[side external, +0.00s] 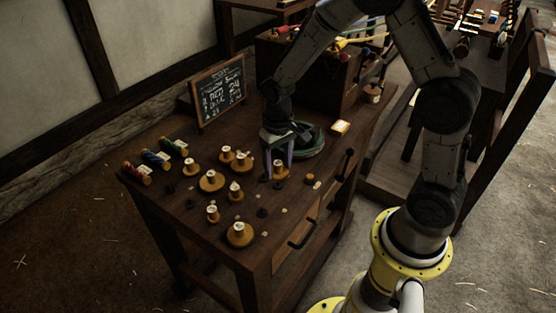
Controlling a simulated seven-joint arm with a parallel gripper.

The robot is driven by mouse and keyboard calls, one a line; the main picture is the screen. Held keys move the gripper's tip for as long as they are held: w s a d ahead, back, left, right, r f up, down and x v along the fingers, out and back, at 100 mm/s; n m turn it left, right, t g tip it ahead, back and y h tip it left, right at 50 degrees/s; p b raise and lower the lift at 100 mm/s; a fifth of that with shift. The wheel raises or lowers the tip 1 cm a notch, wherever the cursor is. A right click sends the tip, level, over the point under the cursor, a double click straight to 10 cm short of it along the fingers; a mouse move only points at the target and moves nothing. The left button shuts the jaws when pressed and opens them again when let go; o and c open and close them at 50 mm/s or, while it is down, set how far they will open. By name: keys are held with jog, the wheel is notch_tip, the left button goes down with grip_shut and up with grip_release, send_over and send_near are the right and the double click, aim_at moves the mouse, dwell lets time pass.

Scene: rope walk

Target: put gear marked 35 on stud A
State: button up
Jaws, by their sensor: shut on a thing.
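My gripper (279,163) points down over the right part of the dark workbench (222,259). Its fingers are shut on a yellow-brown gear (280,173) with a pale top. I cannot tell whether that gear touches the bench or is just above it. Several similar gears stand to the left, among them a large one at the front (239,236) and one further back (211,182). Their marks are too small to read, so I cannot tell which is 35. Small dark pieces (262,212), perhaps studs, dot the bench; no letter A is legible.
A chalkboard (218,91) stands at the bench's back left. Coloured spools (156,158) lie at the left edge. A dark crate (318,78) stands at the back.

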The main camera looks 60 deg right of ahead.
aim_at(278, 175)
jog(key=shift+f, duration=1.35)
jog(key=shift+f, duration=0.65)
dwell(0.3)
jog(key=o, duration=1.3)
jog(key=shift+c, duration=0.2)
jog(key=shift+r, duration=4.05)
